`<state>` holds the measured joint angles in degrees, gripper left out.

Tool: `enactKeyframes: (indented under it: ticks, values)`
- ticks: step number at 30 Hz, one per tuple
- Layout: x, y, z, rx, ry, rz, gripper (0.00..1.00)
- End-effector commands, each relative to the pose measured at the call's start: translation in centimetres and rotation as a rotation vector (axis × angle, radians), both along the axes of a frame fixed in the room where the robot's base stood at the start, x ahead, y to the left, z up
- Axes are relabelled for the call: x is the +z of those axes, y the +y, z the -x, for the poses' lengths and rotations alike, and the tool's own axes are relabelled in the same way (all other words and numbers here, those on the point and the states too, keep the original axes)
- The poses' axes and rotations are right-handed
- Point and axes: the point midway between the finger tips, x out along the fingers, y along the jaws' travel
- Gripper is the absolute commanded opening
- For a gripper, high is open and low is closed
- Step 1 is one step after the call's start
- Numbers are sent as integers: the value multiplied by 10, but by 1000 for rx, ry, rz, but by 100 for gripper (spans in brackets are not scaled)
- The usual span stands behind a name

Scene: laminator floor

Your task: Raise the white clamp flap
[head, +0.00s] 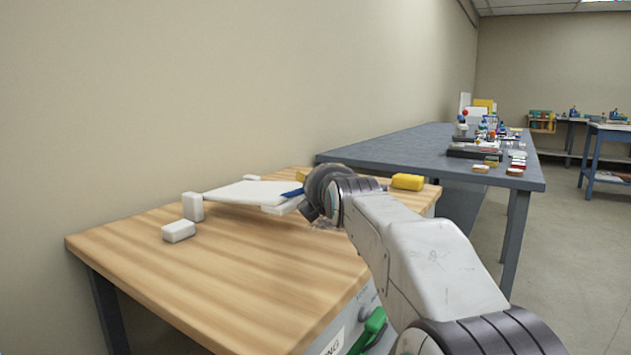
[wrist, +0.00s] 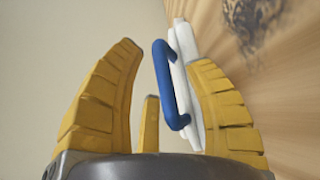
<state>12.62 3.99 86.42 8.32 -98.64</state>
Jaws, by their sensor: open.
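The white clamp flap (head: 248,192) is a flat plate low over the wooden table, toward the wall. Its blue handle (head: 293,193) is at the right end, next to my wrist. In the wrist view the blue bar handle (wrist: 163,80) stands off the white flap edge (wrist: 188,45). My gripper (wrist: 164,55) is open, with one yellow finger on each side of the handle. The handle is nearer the right finger; I cannot tell whether they touch. In the head view my arm hides most of the gripper.
White blocks (head: 178,231) (head: 193,206) lie at the left of the wooden table (head: 215,280). A yellow block (head: 408,181) sits at its far right. A green part (head: 370,328) shows below the front edge. A long grey table (head: 400,152) with small items stands behind. The table's front left is clear.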

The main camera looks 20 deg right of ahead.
Motion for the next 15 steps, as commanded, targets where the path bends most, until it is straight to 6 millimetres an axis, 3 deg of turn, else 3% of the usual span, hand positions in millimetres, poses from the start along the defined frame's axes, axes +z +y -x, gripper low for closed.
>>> enactKeyframes:
  ticks: [10,15]
  values:
    - [-1,0,0,-1,0,0,48]
    - [-1,0,0,-1,0,0,33]
